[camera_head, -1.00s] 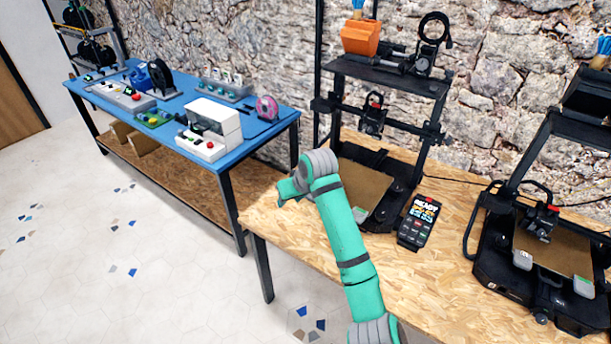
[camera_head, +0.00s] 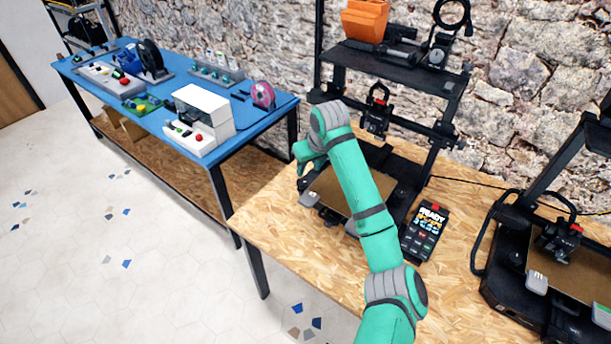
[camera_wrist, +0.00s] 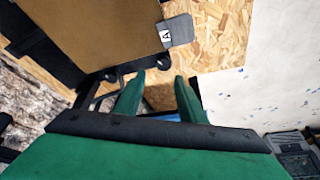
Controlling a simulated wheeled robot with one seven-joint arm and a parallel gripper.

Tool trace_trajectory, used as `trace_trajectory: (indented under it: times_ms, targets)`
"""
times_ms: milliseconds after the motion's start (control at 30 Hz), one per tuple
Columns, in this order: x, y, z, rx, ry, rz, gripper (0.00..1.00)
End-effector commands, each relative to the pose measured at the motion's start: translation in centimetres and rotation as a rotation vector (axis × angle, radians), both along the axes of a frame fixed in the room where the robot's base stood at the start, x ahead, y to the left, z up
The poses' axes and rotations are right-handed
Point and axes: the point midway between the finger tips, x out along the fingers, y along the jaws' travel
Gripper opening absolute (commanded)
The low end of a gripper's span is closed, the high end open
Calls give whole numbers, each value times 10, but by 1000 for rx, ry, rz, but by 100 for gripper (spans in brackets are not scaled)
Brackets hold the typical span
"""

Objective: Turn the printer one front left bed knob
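Printer one is the black printer at the middle of the head view, with a brown bed (camera_head: 352,190) and a grey tag (camera_head: 309,199) at the bed's front left corner. Beyond the fingertips are the brown bed (camera_wrist: 100,30), the tag (camera_wrist: 178,30) marked A and small dark round parts (camera_wrist: 137,67) by the bed's edge. I cannot tell whether one is the front left knob.
A handheld panel (camera_head: 425,230) reading READY lies right of printer one. A second printer (camera_head: 550,260) stands further right. The wooden table (camera_head: 270,225) is clear at its front left. A blue table (camera_head: 150,120) with devices stands at the left.

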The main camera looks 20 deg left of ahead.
Motion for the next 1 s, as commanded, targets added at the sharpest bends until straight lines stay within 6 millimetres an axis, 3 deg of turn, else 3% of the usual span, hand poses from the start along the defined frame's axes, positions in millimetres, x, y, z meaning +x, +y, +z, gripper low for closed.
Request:
trace_trajectory:
  times_ms: [200,400,600,900,933,1000]
  targets:
    - [9,16,-38,-2,4,7,37]
    - [19,19,-65,-1,2,0,37]
    - [24,21,-78,0,1,-1,37]
    - [24,22,-81,-1,1,0,37]
    - [24,22,-81,-1,1,0,34]
    - [24,22,-80,-1,1,0,18]
